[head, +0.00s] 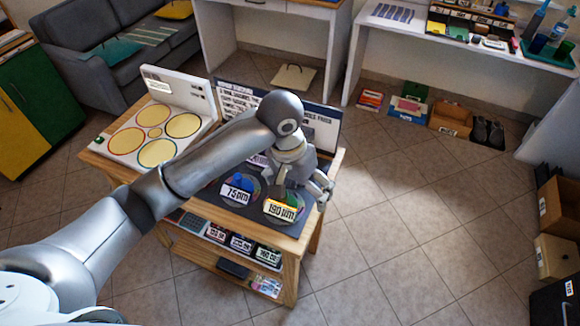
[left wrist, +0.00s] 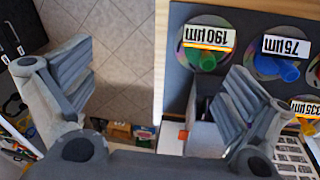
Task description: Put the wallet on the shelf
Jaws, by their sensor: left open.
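My left gripper (head: 320,188) is over the right edge of the wooden shelf unit (head: 299,245). In the left wrist view, its two fingers (left wrist: 165,85) are wide apart with nothing between them; tiled floor and the unit's edge show beyond. I cannot pick out the wallet with certainty. A small dark flat item (head: 233,268) lies on the unit's lower shelf, too small to identify. Discs labelled 190 µm (head: 283,208) and 75 µm (head: 238,191) lie on the dark top; the 190 µm label also shows in the left wrist view (left wrist: 208,38). My right gripper is not seen.
A white panel with yellow circles (head: 155,133) stands on the unit's left side. Boxes (head: 408,108) and dark shoes (head: 488,132) lie on the floor at the back. More boxes (head: 558,207) line the right edge. The tiled floor right of the unit is clear.

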